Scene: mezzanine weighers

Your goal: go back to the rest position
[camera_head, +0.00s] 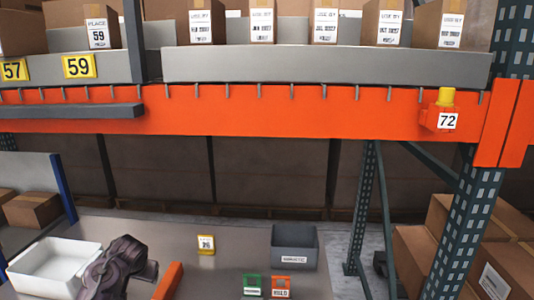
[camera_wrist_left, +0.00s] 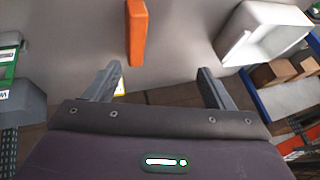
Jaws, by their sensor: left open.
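My left arm comes in at the lower left of the head view, next to the white bin (camera_head: 52,262). In the left wrist view my left gripper (camera_wrist_left: 160,72) has its two grey fingers wide apart, with nothing held between them. Beyond the fingers lie an orange bar (camera_wrist_left: 137,32) and the white bin (camera_wrist_left: 236,42), both clear of the fingertips. A yellow piece (camera_wrist_left: 119,88) shows partly behind one finger. My right gripper is in neither view.
On the grey surface are the orange bar (camera_head: 168,281), a yellow tag (camera_head: 206,243), a grey bin (camera_head: 294,250), and green (camera_head: 253,284) and orange (camera_head: 281,286) labelled boxes. An orange rack beam (camera_head: 290,112) crosses above. A rack post (camera_head: 465,235) stands at right.

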